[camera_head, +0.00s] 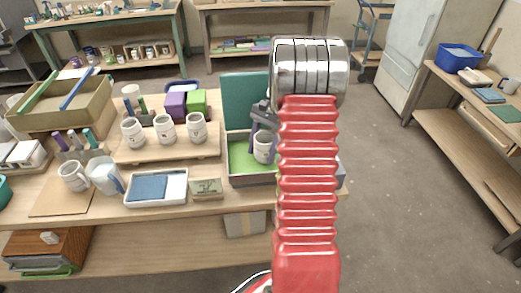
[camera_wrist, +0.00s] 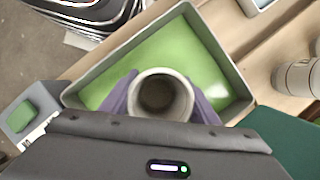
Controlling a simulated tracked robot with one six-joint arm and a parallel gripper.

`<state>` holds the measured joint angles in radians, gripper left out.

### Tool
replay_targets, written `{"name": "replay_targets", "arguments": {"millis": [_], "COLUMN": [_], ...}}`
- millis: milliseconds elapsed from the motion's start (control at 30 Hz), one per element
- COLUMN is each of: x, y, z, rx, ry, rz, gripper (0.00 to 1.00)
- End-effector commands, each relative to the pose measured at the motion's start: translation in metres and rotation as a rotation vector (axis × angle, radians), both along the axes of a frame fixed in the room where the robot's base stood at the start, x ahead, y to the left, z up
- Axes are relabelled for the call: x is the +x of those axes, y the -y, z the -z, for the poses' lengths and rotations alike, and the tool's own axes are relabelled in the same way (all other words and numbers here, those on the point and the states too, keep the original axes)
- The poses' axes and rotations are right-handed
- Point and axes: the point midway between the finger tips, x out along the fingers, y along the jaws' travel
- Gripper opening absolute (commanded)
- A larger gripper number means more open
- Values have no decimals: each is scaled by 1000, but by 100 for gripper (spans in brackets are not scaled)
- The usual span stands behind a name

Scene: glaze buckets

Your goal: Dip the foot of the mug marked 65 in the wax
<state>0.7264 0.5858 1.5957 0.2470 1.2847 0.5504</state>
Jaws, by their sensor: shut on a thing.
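My gripper (camera_head: 262,130) is shut on a white-grey mug (camera_head: 263,150), which it holds upright over the grey tub (camera_head: 253,181) of green wax (camera_head: 240,152). In the wrist view, the purple fingers of my gripper (camera_wrist: 160,103) grip the mug (camera_wrist: 160,95) on both sides, and its open mouth faces the camera. Green wax (camera_wrist: 185,50) spreads around it inside the tub (camera_wrist: 228,52). The mug has a small dark mark that I cannot read. Its foot is hidden from above, and I cannot tell whether it touches the wax.
A teal panel (camera_head: 243,100) stands upright behind the tub. Three mugs stand on a wooden board (camera_head: 150,153) to the left. A white tray (camera_head: 178,198) with a blue pad, a small sign (camera_head: 206,189) and another mug (camera_head: 74,177) are nearer the front edge.

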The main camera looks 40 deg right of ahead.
Motion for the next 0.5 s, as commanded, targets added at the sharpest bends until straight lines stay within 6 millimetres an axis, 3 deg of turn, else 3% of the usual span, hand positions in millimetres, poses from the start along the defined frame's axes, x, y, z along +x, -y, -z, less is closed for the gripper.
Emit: {"name": "replay_targets", "arguments": {"millis": [500], "x": [0], "y": [0], "z": [9], "rx": [1], "ry": [0], "rz": [0], "gripper": [24]}}
